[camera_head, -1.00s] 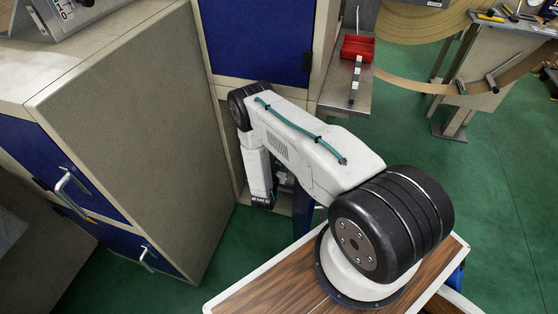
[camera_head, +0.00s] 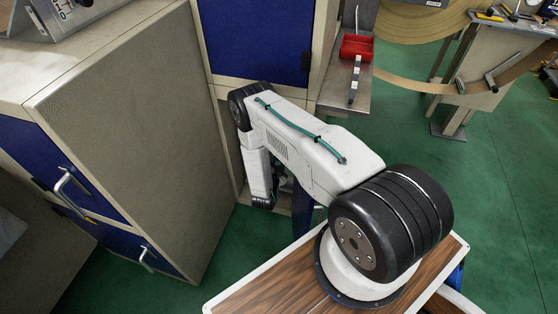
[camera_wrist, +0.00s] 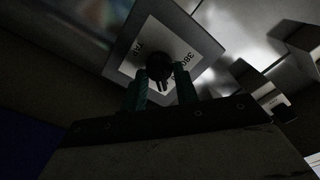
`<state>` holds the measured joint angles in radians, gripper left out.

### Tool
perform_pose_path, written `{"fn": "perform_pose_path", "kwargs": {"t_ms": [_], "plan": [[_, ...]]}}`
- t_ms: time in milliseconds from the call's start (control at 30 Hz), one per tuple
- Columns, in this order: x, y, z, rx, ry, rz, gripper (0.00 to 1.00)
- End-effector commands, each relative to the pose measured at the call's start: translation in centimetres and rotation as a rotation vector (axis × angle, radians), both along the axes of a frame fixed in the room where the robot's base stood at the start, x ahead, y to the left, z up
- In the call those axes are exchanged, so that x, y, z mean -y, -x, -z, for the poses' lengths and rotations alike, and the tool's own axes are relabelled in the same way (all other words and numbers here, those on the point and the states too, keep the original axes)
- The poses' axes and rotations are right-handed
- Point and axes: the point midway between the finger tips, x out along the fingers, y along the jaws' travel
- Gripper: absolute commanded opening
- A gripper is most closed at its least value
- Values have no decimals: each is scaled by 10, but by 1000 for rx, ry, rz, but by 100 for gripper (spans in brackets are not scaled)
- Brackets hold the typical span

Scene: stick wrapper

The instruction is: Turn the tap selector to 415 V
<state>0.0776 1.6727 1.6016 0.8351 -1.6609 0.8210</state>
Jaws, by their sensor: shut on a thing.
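In the wrist view, the tap selector (camera_wrist: 160,72) is a dark round knob on a pale label plate (camera_wrist: 153,38) with a grey border. The plate sits tilted in the picture. Print that looks like "TAP" is at its left and "380" at its right; a 415 mark is not legible. My gripper (camera_wrist: 161,84) has its two teal fingers on either side of the knob, shut on it. The knob's pointer direction is too dark to read. In the head view, the selector and my fingers are hidden; my arm reaches down into a recess in the beige cabinet.
In the head view, a beige cabinet (camera_head: 130,130) with blue drawers stands left of my arm. A blue panel (camera_head: 258,38) is behind it.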

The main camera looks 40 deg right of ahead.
Motion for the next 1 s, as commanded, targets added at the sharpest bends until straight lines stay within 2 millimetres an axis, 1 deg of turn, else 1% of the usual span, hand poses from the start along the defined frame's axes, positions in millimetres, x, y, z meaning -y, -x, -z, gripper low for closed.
{"fn": "perform_pose_path", "kwargs": {"t_ms": [300,667,700,733,1000], "plan": [[-1,2,2,45,-39,-1,7],[-1,2,2,46,-40,-1,7],[-1,2,2,46,-40,-1,41],[-1,2,2,46,-40,-1,49],[0,1,1,48,-40,1,50]]}}
